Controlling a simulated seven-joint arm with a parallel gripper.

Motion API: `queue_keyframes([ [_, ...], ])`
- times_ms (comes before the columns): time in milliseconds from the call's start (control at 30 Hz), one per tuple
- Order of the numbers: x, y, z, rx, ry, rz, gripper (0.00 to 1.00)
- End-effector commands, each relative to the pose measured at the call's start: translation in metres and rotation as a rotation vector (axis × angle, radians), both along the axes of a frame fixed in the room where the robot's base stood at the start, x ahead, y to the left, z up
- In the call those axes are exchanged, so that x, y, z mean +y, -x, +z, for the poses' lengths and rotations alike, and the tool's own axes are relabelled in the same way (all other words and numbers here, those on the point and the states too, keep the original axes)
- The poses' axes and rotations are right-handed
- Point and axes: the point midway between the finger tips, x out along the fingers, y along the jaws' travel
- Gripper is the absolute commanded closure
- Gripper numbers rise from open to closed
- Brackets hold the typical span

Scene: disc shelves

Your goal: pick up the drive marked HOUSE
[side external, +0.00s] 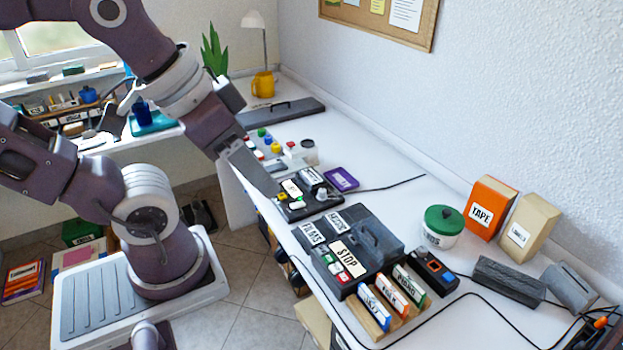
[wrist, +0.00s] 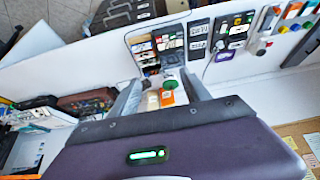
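Three upright drives stand in a wooden rack (side external: 376,331) at the front of the desk in the side view. One has a blue edge (side external: 374,307), one an orange edge (side external: 393,295), one a green edge (side external: 409,284). Their white labels are too small to read surely, so I cannot tell which says HOUSE. My gripper (side external: 272,191) is above the desk, behind and left of the rack, near a small black button box. In the wrist view my gripper (wrist: 161,80) has its two fingers spread apart, with nothing held between them.
A dark machine (side external: 370,228) labelled FILMS and STOP lies between my gripper and the rack. A green-lidded pot (side external: 442,226), an orange TAPE box (side external: 489,208) and a beige box (side external: 527,229) stand against the wall. A black cable crosses the desk's front.

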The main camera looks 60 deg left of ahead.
Motion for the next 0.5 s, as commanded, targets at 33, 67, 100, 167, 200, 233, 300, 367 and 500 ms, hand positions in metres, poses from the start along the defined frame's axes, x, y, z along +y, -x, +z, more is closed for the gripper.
queue_keyframes([
  [33,0.000,0.000,0.000,0.000,0.000,0.000,0.33],
  [67,0.000,0.000,0.000,0.000,0.000,0.000,0.27],
  [100,0.000,0.000,0.000,0.000,0.000,0.000,0.27],
  [167,0.000,0.000,0.000,0.000,0.000,0.000,0.27],
  [200,0.000,0.000,0.000,0.000,0.000,0.000,0.27],
  [233,0.000,0.000,0.000,0.000,0.000,0.000,0.27],
  [300,0.000,0.000,0.000,0.000,0.000,0.000,0.27],
  [367,-0.001,-0.002,0.001,-0.002,0.004,0.000,0.27],
  [500,-0.017,-0.066,0.025,-0.061,0.110,0.030,0.27],
])
